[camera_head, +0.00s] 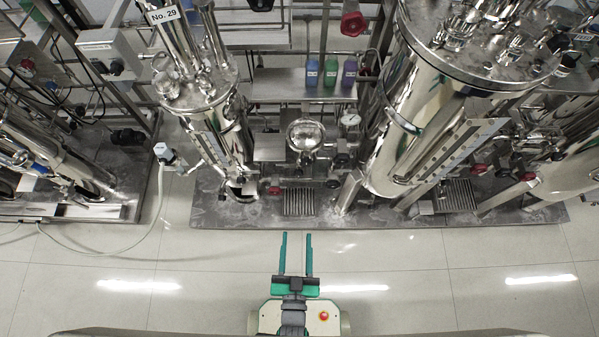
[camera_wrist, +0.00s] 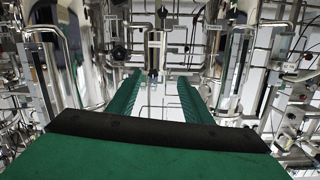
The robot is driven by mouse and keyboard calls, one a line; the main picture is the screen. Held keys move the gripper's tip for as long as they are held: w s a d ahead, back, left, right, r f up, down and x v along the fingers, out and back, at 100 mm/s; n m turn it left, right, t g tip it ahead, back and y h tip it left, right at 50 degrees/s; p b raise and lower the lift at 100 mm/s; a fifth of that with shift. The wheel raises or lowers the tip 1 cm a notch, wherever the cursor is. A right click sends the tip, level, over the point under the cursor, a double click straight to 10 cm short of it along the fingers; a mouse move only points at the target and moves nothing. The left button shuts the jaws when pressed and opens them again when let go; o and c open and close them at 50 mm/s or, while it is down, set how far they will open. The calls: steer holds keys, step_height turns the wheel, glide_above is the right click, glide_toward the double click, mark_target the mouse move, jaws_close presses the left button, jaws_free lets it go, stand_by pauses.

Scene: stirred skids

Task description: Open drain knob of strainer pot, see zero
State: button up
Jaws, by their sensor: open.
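My gripper (camera_head: 296,240) is open and empty over the floor, in front of the skid's edge. Its two green fingers also show in the wrist view (camera_wrist: 160,82), pointing at the skid with a clear gap between them. A small round steel vessel (camera_head: 305,134), which looks like the strainer pot, stands at the middle of the skid, ahead of the fingers. A red knob (camera_head: 274,190) and a black knob (camera_head: 333,183) sit low near it; I cannot tell which is the drain knob. A round white-faced gauge (camera_head: 351,119) is right of the vessel; its reading is too small to tell.
A tall steel column labelled No. 29 (camera_head: 215,125) stands left and a large tank (camera_head: 415,120) right. Bottles (camera_head: 330,72) stand on a shelf behind. A floor grate (camera_head: 299,202) lies in the skid base (camera_head: 240,215). The tiled floor in front is clear.

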steer(key=w+f+m, duration=0.1)
steer(key=w+f, duration=0.8)
steer(key=f, duration=0.1)
steer(key=t, duration=0.2)
glide_toward(299, 175)
steer(key=shift+m+y, duration=0.3)
steer(key=shift+m, duration=0.1)
steer(key=w, duration=1.1)
steer(key=shift+d+r, duration=0.2)
steer(key=shift+d, duration=0.05)
steer(key=shift+a, duration=0.25)
steer(key=c, duration=1.1)
steer(key=shift+d, duration=0.2)
